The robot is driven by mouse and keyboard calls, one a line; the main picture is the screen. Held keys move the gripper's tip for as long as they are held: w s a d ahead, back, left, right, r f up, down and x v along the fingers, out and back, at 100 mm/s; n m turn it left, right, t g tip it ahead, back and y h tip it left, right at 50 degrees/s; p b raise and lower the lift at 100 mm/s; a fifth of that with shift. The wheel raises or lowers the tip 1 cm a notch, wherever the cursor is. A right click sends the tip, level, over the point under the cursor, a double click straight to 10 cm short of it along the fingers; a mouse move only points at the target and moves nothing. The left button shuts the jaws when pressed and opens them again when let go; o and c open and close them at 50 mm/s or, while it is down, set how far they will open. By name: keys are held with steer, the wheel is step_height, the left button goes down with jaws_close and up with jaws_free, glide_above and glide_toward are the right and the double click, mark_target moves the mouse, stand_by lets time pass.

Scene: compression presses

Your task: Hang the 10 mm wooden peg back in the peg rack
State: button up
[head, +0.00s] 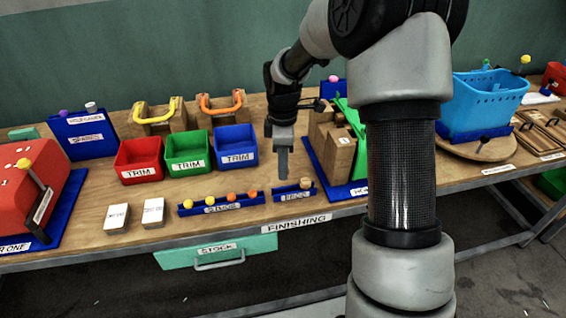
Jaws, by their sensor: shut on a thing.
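My gripper (283,163) points down above the small blue peg rack (278,197) near the front edge of the bench. It is shut on the wooden peg, which is too small and dark to make out between the fingers. The fingertips look slightly behind and left of the rack's middle, above the bench top. The rack's front label is partly readable. One tan wooden peg head (306,183) shows at the rack's right end. The left part of the rack looks empty; its slots are too small to tell apart.
A longer blue rack (247,199) with yellow and orange balls stands just left. Red (138,158), green (187,152) and blue (236,145) TRIM bins stand behind. A green and blue press with wooden blocks (333,150) stands close on the right. Two white cards (117,219) lie at front left.

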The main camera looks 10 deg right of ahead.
steer(key=shift+f+b, duration=1.55)
steer(key=shift+f, duration=1.65)
steer(key=o, duration=1)
steer(key=shift+c, duration=0.2)
